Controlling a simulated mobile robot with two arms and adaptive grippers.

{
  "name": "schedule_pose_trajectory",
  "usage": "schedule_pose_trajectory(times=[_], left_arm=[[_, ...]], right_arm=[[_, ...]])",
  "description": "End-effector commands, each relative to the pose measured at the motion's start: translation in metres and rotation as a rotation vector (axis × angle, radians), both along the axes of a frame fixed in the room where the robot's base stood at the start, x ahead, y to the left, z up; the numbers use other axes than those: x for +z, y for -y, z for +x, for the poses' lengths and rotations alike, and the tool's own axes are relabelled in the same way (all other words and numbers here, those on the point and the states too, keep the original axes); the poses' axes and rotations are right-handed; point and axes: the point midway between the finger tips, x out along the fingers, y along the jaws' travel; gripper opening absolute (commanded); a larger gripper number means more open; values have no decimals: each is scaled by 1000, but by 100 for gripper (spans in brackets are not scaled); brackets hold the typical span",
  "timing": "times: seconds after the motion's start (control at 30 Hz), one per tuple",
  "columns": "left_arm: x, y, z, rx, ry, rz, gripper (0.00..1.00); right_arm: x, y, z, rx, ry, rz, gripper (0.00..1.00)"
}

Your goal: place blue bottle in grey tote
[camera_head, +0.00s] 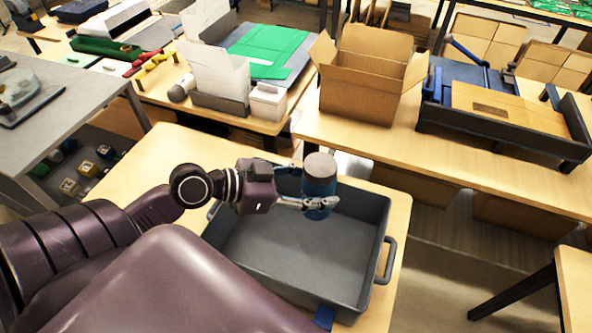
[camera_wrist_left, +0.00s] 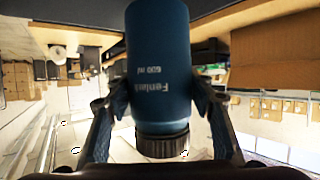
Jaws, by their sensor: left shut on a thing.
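The blue bottle (camera_head: 319,187) has a grey-brown cap and is upright in my left gripper (camera_head: 318,203). The left gripper is shut on its body, with a finger on each side. In the left wrist view the bottle (camera_wrist_left: 160,75) appears upside down, with white lettering and its ribbed dark cap at the bottom. The grey tote (camera_head: 290,262) is a rectangular bin with side handles on a wooden table. The bottle is over the back part of the tote; I cannot tell whether it touches the floor. The visible tote floor is empty. My right gripper is not in view.
An open cardboard box (camera_head: 366,85) stands on the wooden bench behind the tote. A dark tray with flat cardboard (camera_head: 510,108) is to its right. White boxes (camera_head: 213,72) and green sheets (camera_head: 268,48) are at the back left.

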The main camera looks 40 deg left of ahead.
Motion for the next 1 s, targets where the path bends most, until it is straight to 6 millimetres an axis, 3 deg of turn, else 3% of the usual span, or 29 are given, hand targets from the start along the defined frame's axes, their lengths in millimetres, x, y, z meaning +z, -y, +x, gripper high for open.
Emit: schedule_pose_trajectory(times=[0.4, 0.8, 0.9, 1.0], left_arm=[[9, -9, 21, 168, 7, 3, 22], [23, -8, 30, 241, 2, 1, 22], [15, -8, 30, 246, -2, -2, 22], [-6, -8, 29, 248, -5, -2, 22]], right_arm=[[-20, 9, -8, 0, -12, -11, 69], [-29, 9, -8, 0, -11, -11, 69], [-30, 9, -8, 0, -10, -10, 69], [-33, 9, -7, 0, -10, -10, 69]])
